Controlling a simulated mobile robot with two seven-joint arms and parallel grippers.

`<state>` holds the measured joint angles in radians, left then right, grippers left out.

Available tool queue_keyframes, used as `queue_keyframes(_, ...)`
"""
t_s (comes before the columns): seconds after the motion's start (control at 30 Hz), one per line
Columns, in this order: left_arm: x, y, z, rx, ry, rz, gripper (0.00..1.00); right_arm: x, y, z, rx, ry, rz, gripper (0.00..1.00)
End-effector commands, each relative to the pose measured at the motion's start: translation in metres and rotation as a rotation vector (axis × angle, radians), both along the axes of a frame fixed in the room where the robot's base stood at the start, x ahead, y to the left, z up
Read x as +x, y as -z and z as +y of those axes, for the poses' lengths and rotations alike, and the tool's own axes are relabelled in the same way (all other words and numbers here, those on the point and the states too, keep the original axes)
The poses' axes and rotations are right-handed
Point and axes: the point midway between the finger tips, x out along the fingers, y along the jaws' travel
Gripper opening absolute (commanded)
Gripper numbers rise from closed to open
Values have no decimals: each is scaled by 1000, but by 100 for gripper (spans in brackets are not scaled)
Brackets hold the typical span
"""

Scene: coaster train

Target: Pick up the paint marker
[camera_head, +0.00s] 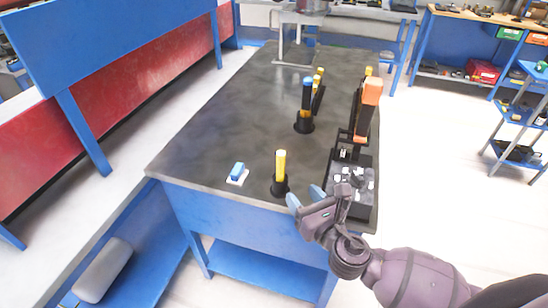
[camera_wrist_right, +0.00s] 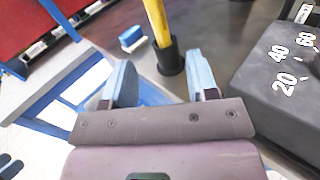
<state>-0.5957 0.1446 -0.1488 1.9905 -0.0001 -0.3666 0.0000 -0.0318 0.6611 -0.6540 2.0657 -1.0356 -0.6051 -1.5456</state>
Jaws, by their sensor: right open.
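A yellow stick, which looks like the paint marker (camera_head: 281,165), stands upright in a small black round holder (camera_head: 279,187) near the front edge of the dark table. In the right wrist view the yellow marker (camera_wrist_right: 157,24) rises from the black holder (camera_wrist_right: 169,58), just beyond and between my fingers. My right gripper (camera_head: 305,197) is open and empty, close to the holder on its right and near side, apart from the marker. The marker's lower end is hidden inside the holder. My left gripper is not in view.
A blue block on a white pad (camera_head: 237,174) lies left of the holder. A dark device with white numbers (camera_head: 355,185) and an orange-topped tall part (camera_head: 370,100) stand to the right. A blue-and-yellow item (camera_head: 306,103) stands behind. The left of the tabletop (camera_head: 205,120) is clear.

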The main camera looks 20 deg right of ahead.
Motion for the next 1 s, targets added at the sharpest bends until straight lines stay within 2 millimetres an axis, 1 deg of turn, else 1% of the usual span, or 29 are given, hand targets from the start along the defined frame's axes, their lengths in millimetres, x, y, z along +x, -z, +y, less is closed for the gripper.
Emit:
queue_keyframes(0.03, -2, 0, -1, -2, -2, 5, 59, 2, -5, 1, -39, -6, -19, 53)
queue_keyframes(0.13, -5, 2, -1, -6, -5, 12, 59, 9, -7, 3, -78, -10, -37, 53)
queue_keyframes(0.33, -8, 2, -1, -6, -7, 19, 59, 37, -8, 8, -80, -10, -38, 53)
queue_keyframes(0.5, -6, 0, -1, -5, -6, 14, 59, 54, -7, 12, -78, -10, -37, 53)
queue_keyframes(0.67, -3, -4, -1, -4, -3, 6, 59, 62, -10, 13, -76, -11, -36, 53)
queue_keyframes(0.87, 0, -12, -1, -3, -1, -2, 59, 87, -19, 19, -76, -11, -37, 53)
queue_keyframes(1.0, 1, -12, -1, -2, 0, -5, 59, 102, -17, 22, -77, -10, -35, 53)
